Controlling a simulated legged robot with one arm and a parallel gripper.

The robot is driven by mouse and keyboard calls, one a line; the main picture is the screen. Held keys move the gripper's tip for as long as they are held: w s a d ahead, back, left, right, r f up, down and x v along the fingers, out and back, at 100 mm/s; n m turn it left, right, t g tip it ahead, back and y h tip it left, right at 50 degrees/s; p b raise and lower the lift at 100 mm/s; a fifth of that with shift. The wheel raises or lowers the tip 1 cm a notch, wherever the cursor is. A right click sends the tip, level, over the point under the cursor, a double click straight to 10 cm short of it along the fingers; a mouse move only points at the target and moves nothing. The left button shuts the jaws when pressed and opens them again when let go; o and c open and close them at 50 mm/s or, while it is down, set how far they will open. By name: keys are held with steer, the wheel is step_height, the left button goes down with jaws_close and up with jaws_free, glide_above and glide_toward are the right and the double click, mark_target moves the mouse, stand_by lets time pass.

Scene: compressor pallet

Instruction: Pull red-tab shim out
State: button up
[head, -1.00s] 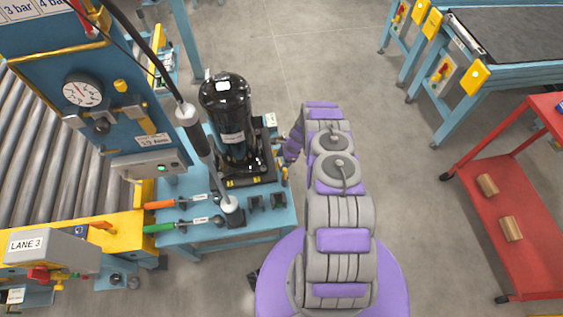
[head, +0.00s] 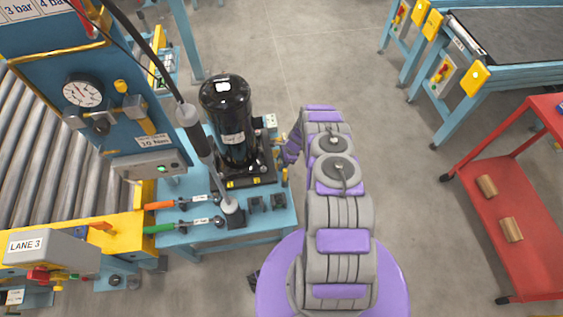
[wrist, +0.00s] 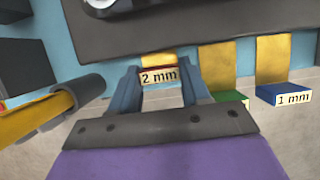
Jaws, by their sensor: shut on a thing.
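The red-tab shim (wrist: 160,76), labelled 2 mm, sits between my gripper's (wrist: 158,88) two fingers in the wrist view. The fingers are shut on its tab from both sides. A short piece of its yellow strip shows beyond the tab, towards the dark base plate (wrist: 200,25). How far the strip reaches under the plate is not clear. In the head view the black compressor (head: 228,110) stands upright on its base on the blue bench (head: 265,222). My wrist is at the compressor's right side there; the fingertips and red tab cannot be made out.
A green-tab shim (wrist: 217,65) and a blue-tab 1 mm shim (wrist: 272,60) lie right of my gripper. A yellow part with a grey cylinder (wrist: 75,94) is close on the left. A hanging tool (head: 194,130) stands left of the compressor. A red cart (head: 515,190) is far right.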

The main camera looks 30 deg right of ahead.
steer(key=shift+w, duration=0.1)
jaws_close()
steer(key=shift+s+d, duration=0.2)
steer(key=shift+d, duration=0.6)
steer(key=shift+s+d, duration=0.25)
steer(key=shift+d, duration=0.6)
steer(key=shift+s+d, duration=0.2)
steer(key=shift+d, duration=0.6)
steer(key=o, duration=1)
jaws_free()
steer(key=shift+d, duration=0.1)
steer(key=p+v, duration=0.3)
steer(key=v, duration=1.4)
steer(key=shift+s+r, duration=0.1)
